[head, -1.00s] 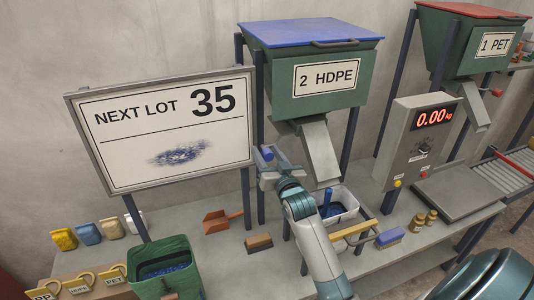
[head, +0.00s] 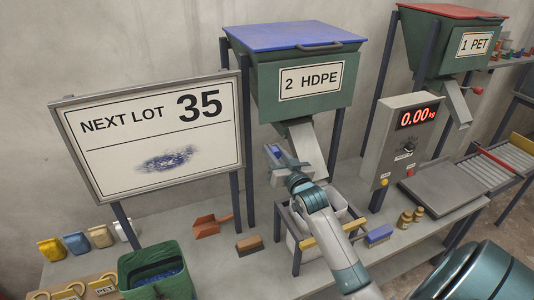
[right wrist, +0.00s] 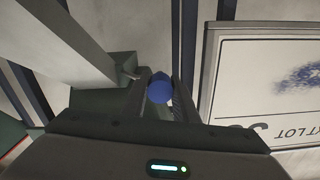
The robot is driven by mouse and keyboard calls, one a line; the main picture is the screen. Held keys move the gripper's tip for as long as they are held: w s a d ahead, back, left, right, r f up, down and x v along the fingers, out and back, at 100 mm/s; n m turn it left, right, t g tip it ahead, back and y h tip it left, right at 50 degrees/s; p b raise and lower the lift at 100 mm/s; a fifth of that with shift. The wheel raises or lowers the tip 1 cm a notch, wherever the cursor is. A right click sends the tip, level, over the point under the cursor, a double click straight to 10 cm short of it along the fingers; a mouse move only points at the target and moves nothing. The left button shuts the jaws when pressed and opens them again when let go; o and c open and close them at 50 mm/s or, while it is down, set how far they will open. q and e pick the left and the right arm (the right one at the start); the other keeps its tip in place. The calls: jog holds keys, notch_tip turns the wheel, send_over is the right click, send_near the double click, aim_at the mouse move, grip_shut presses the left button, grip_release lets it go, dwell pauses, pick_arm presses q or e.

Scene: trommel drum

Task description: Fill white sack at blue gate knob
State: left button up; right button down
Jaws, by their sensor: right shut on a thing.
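My right gripper (head: 279,157) is shut on the blue knob (head: 274,150), left of the chute below the green 2 HDPE hopper. In the right wrist view the round knob (right wrist: 160,90) sits between the two fingers. An open white sack (head: 338,202) stands in a frame below the chute. My right arm now covers most of it, so its contents are largely hidden. My left gripper is not in view.
The NEXT LOT 35 board (head: 150,135) stands left of the hopper. The scale display (head: 416,116) reads 0.00 kg, beside a bare scale plate (head: 445,188). A green tub (head: 155,262), a brown scoop (head: 211,224) and a brush (head: 249,245) are on the bench.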

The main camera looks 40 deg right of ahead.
jog(key=shift+d+r, duration=0.1)
jog(key=shift+d, duration=0.1)
jog(key=c, duration=1.4)
grip_release()
jog(key=shift+d, duration=0.1)
jog(key=shift+s+d, duration=0.1)
jog(key=shift+s+a, duration=0.1)
jog(key=shift+a, duration=0.1)
jog(key=shift+s, duration=0.2)
jog(key=b+v, duration=0.5)
jog(key=v, duration=1.1)
jog(key=shift+s, duration=0.35)
jog(key=shift+a, duration=0.1)
